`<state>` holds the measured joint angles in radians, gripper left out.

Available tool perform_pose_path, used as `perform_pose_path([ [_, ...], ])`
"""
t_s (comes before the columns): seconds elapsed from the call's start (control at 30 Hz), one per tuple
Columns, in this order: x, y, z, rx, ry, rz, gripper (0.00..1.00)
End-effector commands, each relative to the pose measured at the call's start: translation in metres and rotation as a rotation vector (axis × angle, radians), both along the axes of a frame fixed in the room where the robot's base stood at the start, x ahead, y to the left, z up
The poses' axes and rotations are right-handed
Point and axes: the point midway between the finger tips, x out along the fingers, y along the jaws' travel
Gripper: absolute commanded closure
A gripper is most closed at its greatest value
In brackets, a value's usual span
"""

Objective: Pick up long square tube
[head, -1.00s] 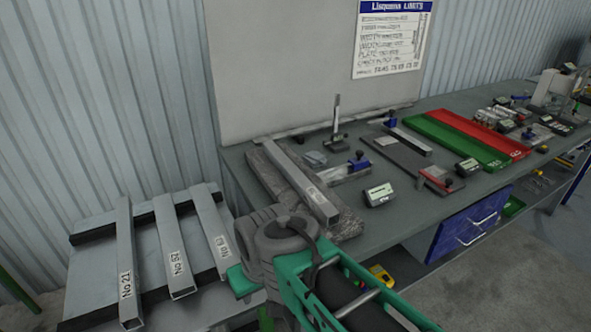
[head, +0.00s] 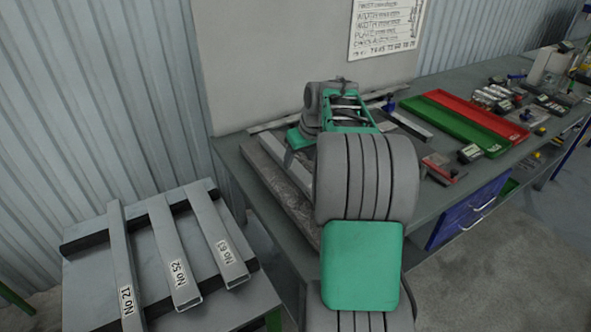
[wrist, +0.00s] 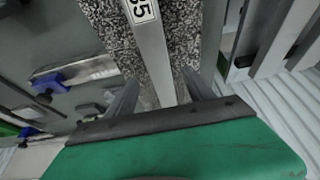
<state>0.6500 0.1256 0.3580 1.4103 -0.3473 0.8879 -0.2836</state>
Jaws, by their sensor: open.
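A grey square tube (wrist: 152,45) with a white label, partly cut off in the wrist view, lies on a speckled granite slab (wrist: 185,35). The slab also shows on the bench in the head view (head: 283,196), where my arm hides much of the tube. My gripper (wrist: 160,82) is open above the slab, one finger on each side of the tube, with nothing held. Whether the fingers reach down beside the tube or stay above it, I cannot tell. In the head view my gripper (head: 291,158) is partly hidden by my arm.
Three more square tubes, No 21 (head: 122,255), No 52 (head: 170,250) and No 63 (head: 215,235), lie on black bars on a low table at left. Green (head: 455,132) and red (head: 480,118) trays and small tools occupy the bench's right side.

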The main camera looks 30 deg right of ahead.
Motion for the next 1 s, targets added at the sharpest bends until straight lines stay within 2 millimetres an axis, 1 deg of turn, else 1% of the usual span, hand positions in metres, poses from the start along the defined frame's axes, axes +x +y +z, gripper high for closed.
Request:
perform_pose_path([
  [0.17,0.011,0.0,-0.023,0.002,0.004,0.001,0.38],
  [0.33,0.023,-0.001,-0.049,0.001,0.002,0.001,0.38],
  [0.43,0.026,-0.002,-0.055,-0.001,-0.001,0.001,0.38],
  [0.6,0.026,-0.002,-0.055,-0.002,-0.001,-0.001,0.38],
  [1.0,0.026,-0.002,-0.055,-0.001,-0.001,0.0,0.71],
])
